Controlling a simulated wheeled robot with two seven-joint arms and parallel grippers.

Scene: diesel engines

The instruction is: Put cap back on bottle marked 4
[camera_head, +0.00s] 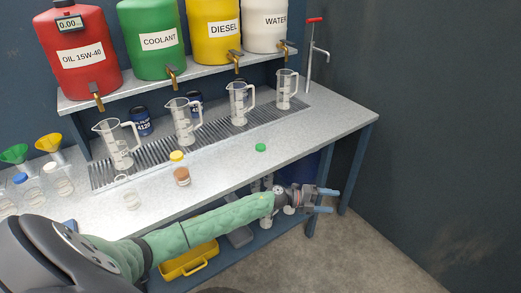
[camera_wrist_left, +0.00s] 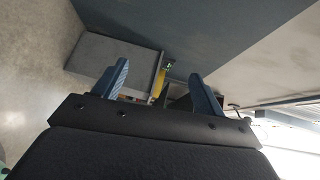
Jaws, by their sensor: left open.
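A loose green cap (camera_head: 261,147) lies on the light worktop right of the bottles. A clear bottle (camera_head: 131,200) with no cap stands left of centre near the front of the worktop. A bottle with brown contents (camera_head: 182,178) and a yellow cap (camera_head: 177,156) stands to its right. More small bottles, one with a blue cap (camera_head: 20,178) and one with a white cap (camera_head: 50,167), stand at the far left. I cannot read any bottle number. My left gripper (camera_head: 328,200) is open and empty, beyond the worktop's front edge; its fingers also show in the wrist view (camera_wrist_left: 160,88).
Several measuring jugs, such as one at the right (camera_head: 287,90), stand on a ribbed drain grate (camera_head: 150,158) below the tap drums. Green (camera_head: 14,153) and yellow (camera_head: 48,142) funnels stand at the left. A yellow bin (camera_head: 190,262) is below the bench. The worktop's right end is clear.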

